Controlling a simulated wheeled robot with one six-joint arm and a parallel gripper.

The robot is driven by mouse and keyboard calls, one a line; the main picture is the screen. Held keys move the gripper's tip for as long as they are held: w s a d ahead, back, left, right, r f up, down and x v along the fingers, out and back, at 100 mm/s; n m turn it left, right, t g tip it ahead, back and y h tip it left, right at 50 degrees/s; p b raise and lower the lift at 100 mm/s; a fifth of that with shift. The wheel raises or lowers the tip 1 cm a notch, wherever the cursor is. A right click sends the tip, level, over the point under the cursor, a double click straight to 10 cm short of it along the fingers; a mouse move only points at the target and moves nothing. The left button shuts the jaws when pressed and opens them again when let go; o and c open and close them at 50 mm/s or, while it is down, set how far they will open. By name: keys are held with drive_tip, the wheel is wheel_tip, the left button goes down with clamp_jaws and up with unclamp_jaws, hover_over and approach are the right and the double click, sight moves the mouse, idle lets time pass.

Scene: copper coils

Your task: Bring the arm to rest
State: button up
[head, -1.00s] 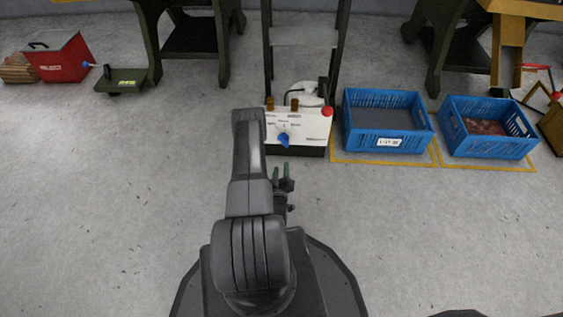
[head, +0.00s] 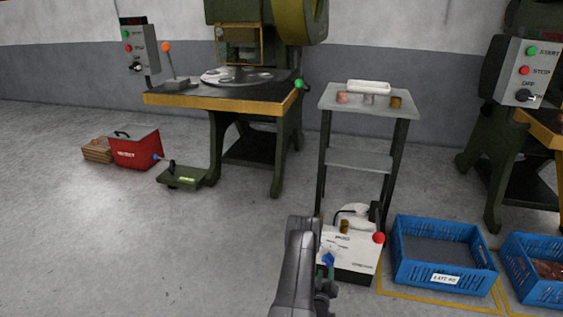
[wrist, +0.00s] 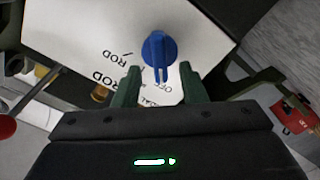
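My arm reaches up from the bottom of the head view, and my gripper (head: 324,292) shows partly behind it, in front of the white control box. The knob (head: 327,259) and the white box (head: 353,268) also show in the head view, low and right of centre.
A small grey table (head: 370,98) with copper coils stands behind the box. Blue crates (head: 440,280) stand to the right. A green press (head: 225,100), a foot pedal (head: 182,177) and a red toolbox (head: 135,150) are on the left.

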sight(327, 266)
drive_tip(key=b+x, duration=0.1)
drive_tip(key=x, duration=0.3)
drive_tip(key=shift+w, duration=0.2)
drive_tip(key=shift+s, duration=0.1)
